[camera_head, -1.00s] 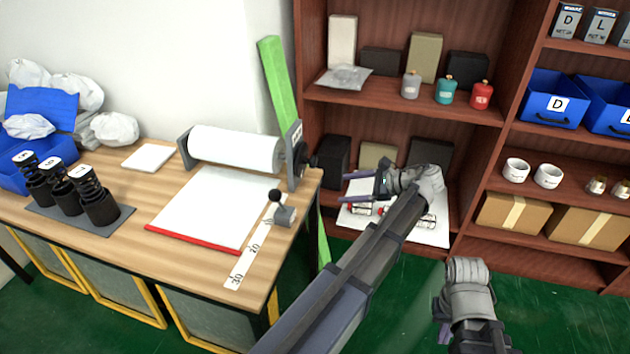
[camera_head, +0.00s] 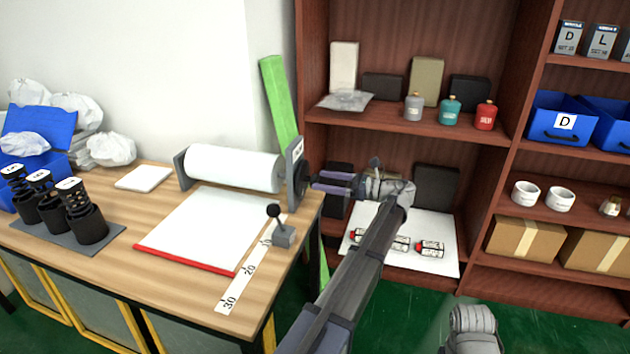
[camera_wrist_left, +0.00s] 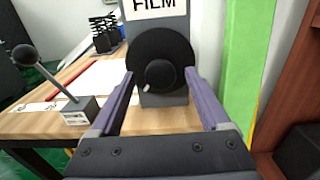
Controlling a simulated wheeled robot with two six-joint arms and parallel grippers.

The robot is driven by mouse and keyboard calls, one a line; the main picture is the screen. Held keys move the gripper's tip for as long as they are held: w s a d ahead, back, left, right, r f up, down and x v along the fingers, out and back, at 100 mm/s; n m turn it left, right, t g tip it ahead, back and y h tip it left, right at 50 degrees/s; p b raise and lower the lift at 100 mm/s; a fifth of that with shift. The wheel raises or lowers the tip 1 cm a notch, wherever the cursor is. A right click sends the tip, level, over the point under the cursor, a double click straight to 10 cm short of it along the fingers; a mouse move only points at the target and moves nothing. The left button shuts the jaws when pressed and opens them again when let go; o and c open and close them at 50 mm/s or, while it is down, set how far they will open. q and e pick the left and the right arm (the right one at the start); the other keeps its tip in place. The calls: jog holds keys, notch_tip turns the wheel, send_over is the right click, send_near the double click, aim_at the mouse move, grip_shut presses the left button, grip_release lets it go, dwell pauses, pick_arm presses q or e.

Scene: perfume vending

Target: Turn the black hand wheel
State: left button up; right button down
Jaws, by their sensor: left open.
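The black hand wheel (camera_wrist_left: 160,60) is mounted on a grey bracket at the right end of the white film roll (camera_head: 233,168). In the head view the wheel (camera_head: 301,184) is seen edge-on. My left gripper (camera_head: 318,183) is level with the wheel, with its fingertips close to it. In the left wrist view my left gripper (camera_wrist_left: 160,88) is open, with its purple fingers on both sides of the wheel's central knob (camera_wrist_left: 160,75). I cannot tell whether the fingers touch the wheel. My right arm shows at the bottom right; its gripper is out of view.
A lever with a black ball (camera_head: 274,211) stands near the table's right edge. A green post (camera_head: 279,100) rises behind the bracket. A shelf (camera_head: 400,121) with bottles and boxes stands right of the table, with a white board (camera_head: 440,268) on its lower level.

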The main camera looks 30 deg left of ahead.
aim_at(318, 180)
pick_arm(q)
jog(key=shift+x, duration=1.7)
jog(key=shift+c, duration=0.3)
grip_shut()
